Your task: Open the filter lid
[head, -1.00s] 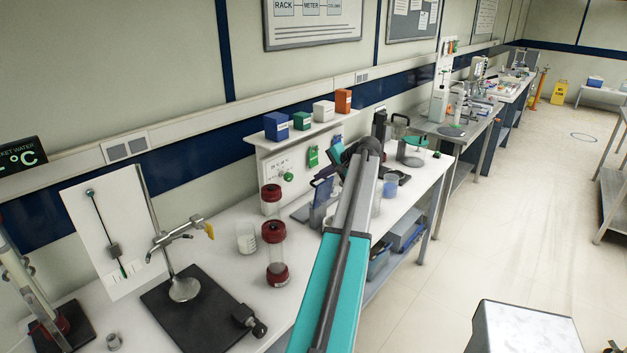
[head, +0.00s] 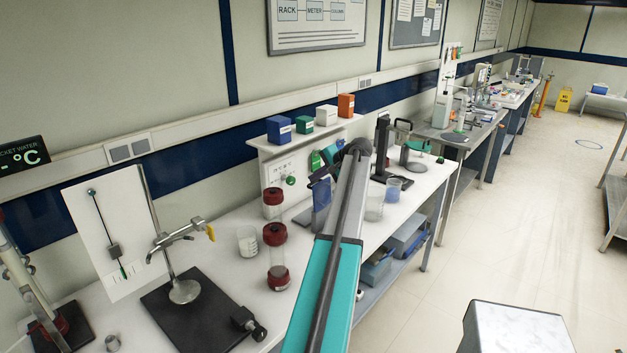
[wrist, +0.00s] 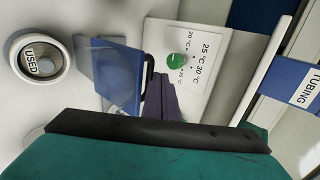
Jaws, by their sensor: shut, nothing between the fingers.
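A translucent blue upright panel (wrist: 118,75), which may be the filter lid, stands in the middle of the wrist view with a dark loop-shaped edge at its right. In the head view the blue part (head: 321,200) stands on the bench just below my gripper. My gripper (head: 318,175) is shut and empty at the end of the teal and grey arm. In the wrist view its dark fingers (wrist: 163,100) are close to the panel's right side; I cannot tell whether they touch. My teal wrist hides the lower part of that view.
A round cup marked USED (wrist: 41,62) is left of the panel. A temperature plate with a green knob (wrist: 178,61) is behind. Red-capped columns (head: 276,258) and a beaker (head: 247,240) stand left of my arm. A clear beaker (head: 374,207) and blue cup (head: 393,189) stand right.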

